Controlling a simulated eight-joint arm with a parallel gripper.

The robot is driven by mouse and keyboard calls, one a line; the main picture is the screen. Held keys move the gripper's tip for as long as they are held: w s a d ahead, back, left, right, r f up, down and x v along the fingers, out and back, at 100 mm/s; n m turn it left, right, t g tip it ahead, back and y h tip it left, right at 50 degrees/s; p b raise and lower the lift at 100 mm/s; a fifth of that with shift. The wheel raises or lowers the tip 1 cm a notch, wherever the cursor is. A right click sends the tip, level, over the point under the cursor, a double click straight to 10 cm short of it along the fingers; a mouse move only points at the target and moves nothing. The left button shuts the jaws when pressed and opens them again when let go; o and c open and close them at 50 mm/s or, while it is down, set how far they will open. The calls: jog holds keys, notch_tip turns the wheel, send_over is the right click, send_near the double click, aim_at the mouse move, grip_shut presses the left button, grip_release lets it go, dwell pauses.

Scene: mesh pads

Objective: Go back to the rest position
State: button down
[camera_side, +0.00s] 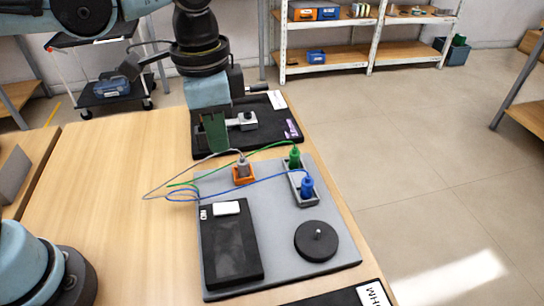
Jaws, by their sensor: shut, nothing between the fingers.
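My arm comes in from the top left, with its dark wrist above the far end of the wooden table (110,200). My gripper (214,146) points down near the far black mat (262,136). Its green fingers look shut, with nothing seen between them. It is to the left of a small metal block (243,121) on that mat. Whether the fingertips touch anything is hard to tell from this angle.
A grey board (283,275) carries a grey plug (243,167) in an orange base, green (294,157) and blue (306,188) plugs in a grey holder, a black box (230,245) and a black disc (316,241). Loose wires loop leftward. The table's left side is clear.

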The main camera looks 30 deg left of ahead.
jog(key=a+f+n+t, duration=0.3)
jog(key=a+n, duration=0.1)
jog(key=a, duration=0.4)
jog(key=a+f+n+t, duration=0.2)
jog(key=a+n+t, duration=0.25)
jog(key=a, duration=0.35)
jog(key=s+d+r+m+g+h, duration=0.1)
jog(key=s+d+r+m+g, duration=0.2)
jog(key=d, duration=0.4)
jog(key=d+r+m+g+h, duration=0.1)
jog(key=d+r+m+g, duration=0.15)
jog(key=d+m, duration=0.35)
send_over(220, 208)
jog(key=shift+n, duration=0.25)
jog(key=f, duration=1.2)
jog(key=shift+s+a+f, duration=0.1)
jog(key=shift+s+a, duration=0.1)
jog(key=shift+s, duration=0.05)
jog(key=shift+s+a+f, duration=0.1)
jog(key=shift+f, duration=0.65)
